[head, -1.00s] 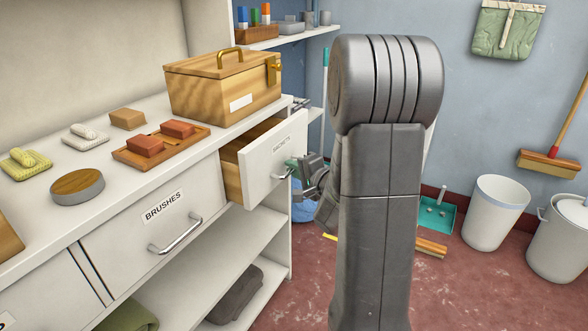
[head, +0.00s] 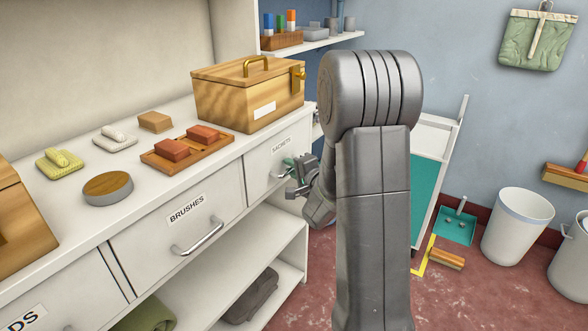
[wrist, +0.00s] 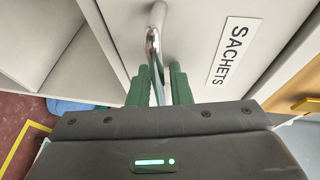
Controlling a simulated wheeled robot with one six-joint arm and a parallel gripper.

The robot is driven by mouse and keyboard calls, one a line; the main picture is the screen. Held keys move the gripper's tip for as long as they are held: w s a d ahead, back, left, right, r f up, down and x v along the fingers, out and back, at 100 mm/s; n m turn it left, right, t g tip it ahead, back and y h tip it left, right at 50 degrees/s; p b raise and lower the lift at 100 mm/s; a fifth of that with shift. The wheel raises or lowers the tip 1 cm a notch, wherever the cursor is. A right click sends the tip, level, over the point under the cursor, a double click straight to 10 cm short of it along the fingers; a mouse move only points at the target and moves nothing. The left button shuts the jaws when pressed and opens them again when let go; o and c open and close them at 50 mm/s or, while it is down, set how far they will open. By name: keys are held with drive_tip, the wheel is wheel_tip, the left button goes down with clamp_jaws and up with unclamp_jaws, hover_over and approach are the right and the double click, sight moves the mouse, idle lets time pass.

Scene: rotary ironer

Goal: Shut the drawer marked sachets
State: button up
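The sachets drawer (head: 262,163) is at the right end of the white counter. Its front now looks level with the cabinet face, with no open gap showing. In the wrist view its SACHETS label (wrist: 230,52) and part of its metal handle (wrist: 154,45) show close up. My gripper (head: 290,172) is at this handle in the head view. In the wrist view the green fingers of my gripper (wrist: 160,88) lie close on both sides of the handle bar. The fingers seem shut on it, though their contact is partly hidden.
The brushes drawer (head: 180,228) is shut beside it. A wooden box (head: 247,98) and a tray with red blocks (head: 190,153) stand on the counter above. A trolley (head: 432,165) stands behind my arm. Open floor lies in front of the lower shelves.

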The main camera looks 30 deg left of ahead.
drive_tip(key=p+v, duration=0.3)
drive_tip(key=v, duration=1)
drive_tip(key=shift+s+d, duration=0.2)
drive_tip(key=shift+d, duration=0.15)
drive_tip(key=b+x, duration=0.3)
drive_tip(key=x, duration=1.1)
drive_tip(key=shift+d, duration=0.6)
drive_tip(key=shift+a+r, duration=0.1)
